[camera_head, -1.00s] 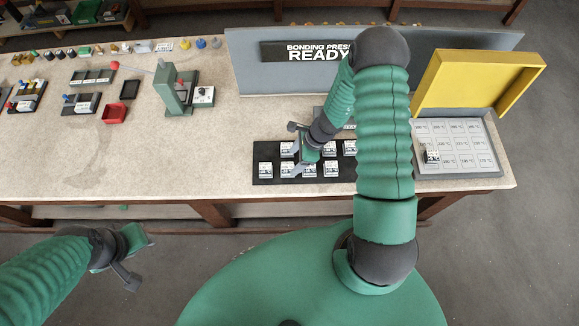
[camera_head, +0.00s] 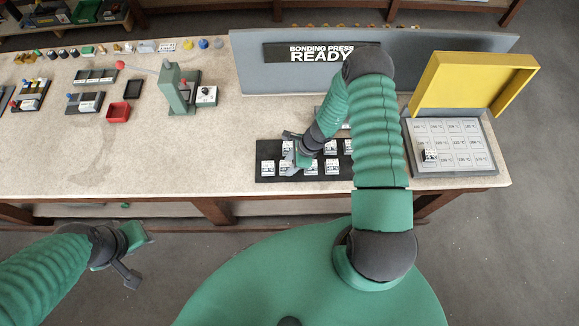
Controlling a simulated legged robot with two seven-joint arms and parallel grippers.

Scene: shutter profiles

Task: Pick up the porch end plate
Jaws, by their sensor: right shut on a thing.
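Several small white-labelled plates sit in two rows on a black tray (camera_head: 262,148); the labels are too small to read, so I cannot tell which is the porch end plate. My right gripper (camera_head: 289,153) is low over the left part of the tray, shut on a small labelled plate (camera_head: 287,146). The fingers and wrist hide part of that plate and its neighbours, and I cannot tell whether it is clear of the tray. My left gripper (camera_head: 138,258) is open and empty, in front of the table's near edge.
A grey panel with a READY sign (camera_head: 320,53) stands behind the tray. At right, a grey board of labelled cells (camera_head: 455,172) holds one small piece, under a raised yellow cover (camera_head: 475,80). A green lever press (camera_head: 175,90) and red bin (camera_head: 118,112) stand left.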

